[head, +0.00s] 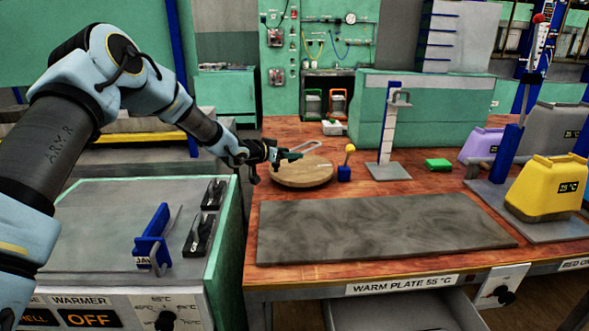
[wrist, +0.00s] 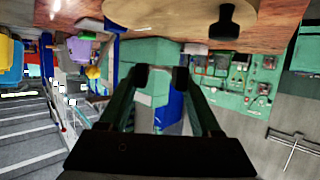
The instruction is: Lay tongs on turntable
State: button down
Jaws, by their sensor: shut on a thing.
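The turntable (head: 303,176) is a round wooden disc lying on the wooden table, behind the grey warm plate. My gripper (head: 292,155) is just above its far left part. It is shut on the tongs (head: 308,147), a pale looped piece that shows past the fingertips over the turntable's back edge. In the wrist view, which is upside down, the turntable (wrist: 180,14) is at the top and my two fingers (wrist: 160,76) point toward it. The tongs cannot be made out between them there. Whether the tongs touch the disc I cannot tell.
A blue block with a yellow ball (head: 345,172) stands just right of the turntable. A measuring stand (head: 388,140) and a green block (head: 438,165) are farther right. The grey warm plate (head: 380,226) lies in front, bare. A blue holder (head: 152,236) stands on the warmer at left.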

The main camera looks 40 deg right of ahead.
aim_at(289, 178)
notch_tip(289, 178, down, 6)
jog(key=shift+r+p, duration=0.1)
jog(key=shift+p, duration=0.65)
jog(key=shift+f, duration=0.3)
jog(key=shift+f, duration=0.2)
jog(key=shift+c, duration=1.8)
grip_release()
jog(key=shift+r, duration=0.1)
